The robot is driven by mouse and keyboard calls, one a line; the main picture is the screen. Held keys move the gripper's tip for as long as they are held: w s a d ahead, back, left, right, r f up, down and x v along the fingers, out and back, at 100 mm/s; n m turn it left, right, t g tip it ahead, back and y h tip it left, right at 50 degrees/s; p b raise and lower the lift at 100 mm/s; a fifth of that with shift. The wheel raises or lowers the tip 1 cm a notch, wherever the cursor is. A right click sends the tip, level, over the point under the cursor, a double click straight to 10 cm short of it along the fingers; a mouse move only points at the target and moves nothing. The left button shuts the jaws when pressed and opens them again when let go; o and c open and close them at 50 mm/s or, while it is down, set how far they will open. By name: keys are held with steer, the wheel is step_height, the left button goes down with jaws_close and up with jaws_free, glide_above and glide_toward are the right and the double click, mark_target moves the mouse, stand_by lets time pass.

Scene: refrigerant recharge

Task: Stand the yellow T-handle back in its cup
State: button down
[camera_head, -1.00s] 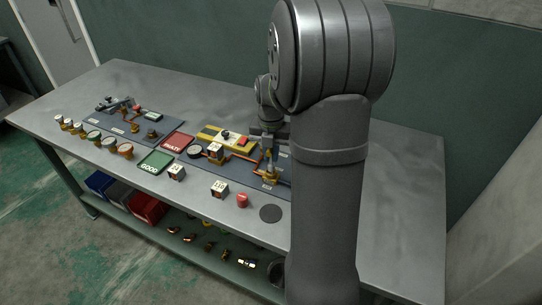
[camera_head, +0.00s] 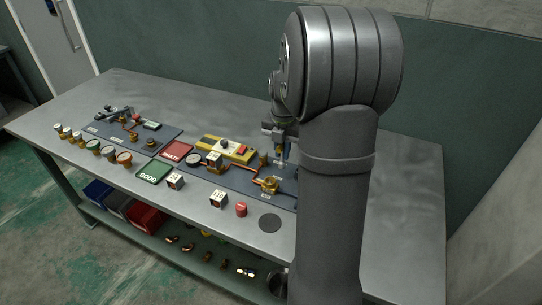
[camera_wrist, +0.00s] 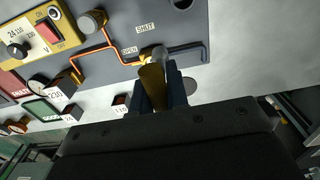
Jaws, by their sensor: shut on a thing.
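My gripper (camera_wrist: 160,92) has dark blue fingertips, shut on the yellow T-handle (camera_wrist: 152,82). The handle points up out of the jaws in the wrist view, and its lower part is hidden between the fingers. In the head view my gripper (camera_head: 283,151) is above the right-hand dark panel, beyond the brass valve (camera_head: 268,184). A grey round knob-like piece (camera_wrist: 160,53) shows just past the handle's end.
The panel (camera_wrist: 180,22) carries copper pipe and OPEN and SHUT labels. A yellow box with a red switch (camera_head: 229,149) and a gauge (camera_head: 193,160) stand left. Labelled cubes (camera_head: 218,199), a red cap (camera_head: 241,209) and a dark disc (camera_head: 270,223) lie in front. The table's right end is clear.

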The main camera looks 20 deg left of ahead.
steer(key=w+d+f+m, duration=0.3)
steer(key=w+d, duration=0.1)
steer(key=w, duration=0.1)
steer(key=shift+w+d+f+m, duration=0.25)
steer(key=shift+d+m, duration=0.1)
steer(key=shift+m, duration=0.05)
steer(key=shift+f, duration=1.85)
stand_by(0.9)
steer(key=c, duration=1)
jaws_free()
steer(key=shift+r, duration=3.5)
